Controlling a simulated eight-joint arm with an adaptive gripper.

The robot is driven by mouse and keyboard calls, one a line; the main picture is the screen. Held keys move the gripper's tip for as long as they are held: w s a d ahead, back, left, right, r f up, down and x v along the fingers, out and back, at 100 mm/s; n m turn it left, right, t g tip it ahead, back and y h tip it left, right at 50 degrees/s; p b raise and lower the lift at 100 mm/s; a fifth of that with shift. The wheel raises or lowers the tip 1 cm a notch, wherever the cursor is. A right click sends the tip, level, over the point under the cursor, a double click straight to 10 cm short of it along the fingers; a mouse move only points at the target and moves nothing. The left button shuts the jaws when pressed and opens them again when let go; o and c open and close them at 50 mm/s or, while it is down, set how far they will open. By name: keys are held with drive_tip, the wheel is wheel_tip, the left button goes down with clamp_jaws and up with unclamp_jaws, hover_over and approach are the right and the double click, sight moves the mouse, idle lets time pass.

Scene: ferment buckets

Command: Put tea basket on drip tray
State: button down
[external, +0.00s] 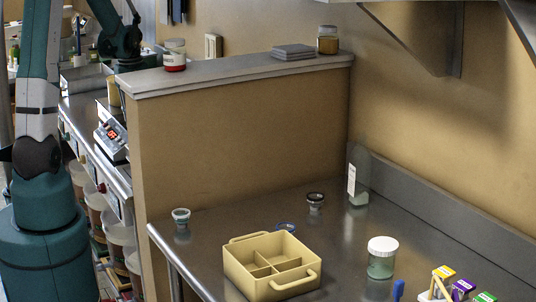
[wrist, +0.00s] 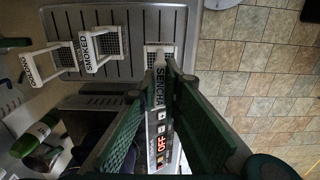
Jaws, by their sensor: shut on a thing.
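My gripper (wrist: 166,72) shows in the wrist view, its two dark green fingers shut on the upright part of the tea basket labelled SENCHA (wrist: 160,88). The basket's white mesh end (wrist: 158,54) shows just beyond the fingertips, over the edge of the grey ribbed drip tray (wrist: 140,22). I cannot tell whether it touches the tray. Two other white tea baskets are at the tray's left: one labelled SMOKED (wrist: 101,46) and one at its outer end (wrist: 48,62). The gripper is not visible in the external view.
A device with a red OFF display (wrist: 162,142) lies beneath the fingers. A similar red-display device (external: 113,132) stands on the counter behind the partition (external: 240,150). Green-capped bottles (wrist: 38,135) are at the wrist view's lower left. Tiled floor (wrist: 265,75) lies right of the tray.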

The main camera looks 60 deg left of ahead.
drive_tip(key=shift+f, duration=0.45)
drive_tip(key=shift+f, duration=2.2)
drive_tip(key=c, duration=2.5)
unclamp_jaws()
drive_tip(key=shift+r, duration=0.25)
drive_tip(key=shift+r, duration=6)
